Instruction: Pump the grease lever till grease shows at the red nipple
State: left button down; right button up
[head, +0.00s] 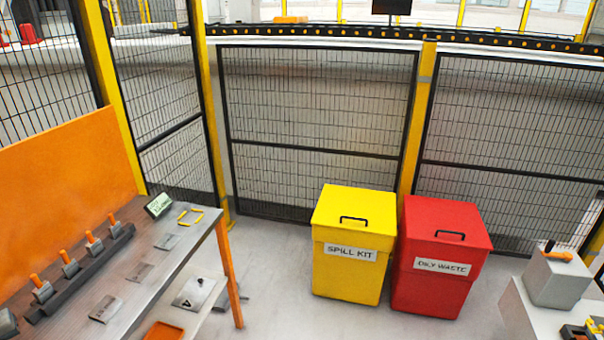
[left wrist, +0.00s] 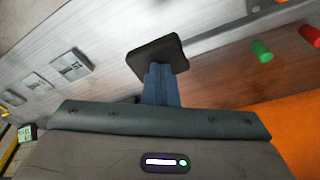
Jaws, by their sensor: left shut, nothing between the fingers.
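My left gripper (left wrist: 158,58) shows in the left wrist view, its dark fingertips shut and empty above the grey bench top. To its right, a green round-ended peg (left wrist: 262,50) and a red peg (left wrist: 311,36) stand near the orange panel; I cannot tell whether the red one is the red nipple. No grease can be made out on it. In the head view, several orange-handled levers (head: 70,263) stand on grey blocks along a dark rail; I cannot tell whether one is the grease lever. Neither gripper shows in the head view.
The bench (head: 140,290) has an orange back panel (head: 60,150), a small display (head: 158,205) and several flat plates. A yellow spill kit bin (head: 350,275) and a red oily waste bin (head: 438,285) stand by the mesh fence. Floor between bench and bins is mostly clear.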

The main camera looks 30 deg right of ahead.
pick_arm(q)
notch_tip(320, 180, up, 5)
jog(key=shift+w+r, duration=0.1)
jog(key=shift+r, duration=0.05)
notch_tip(320, 180, up, 2)
jog(key=shift+r, duration=0.15)
dwell(0.7)
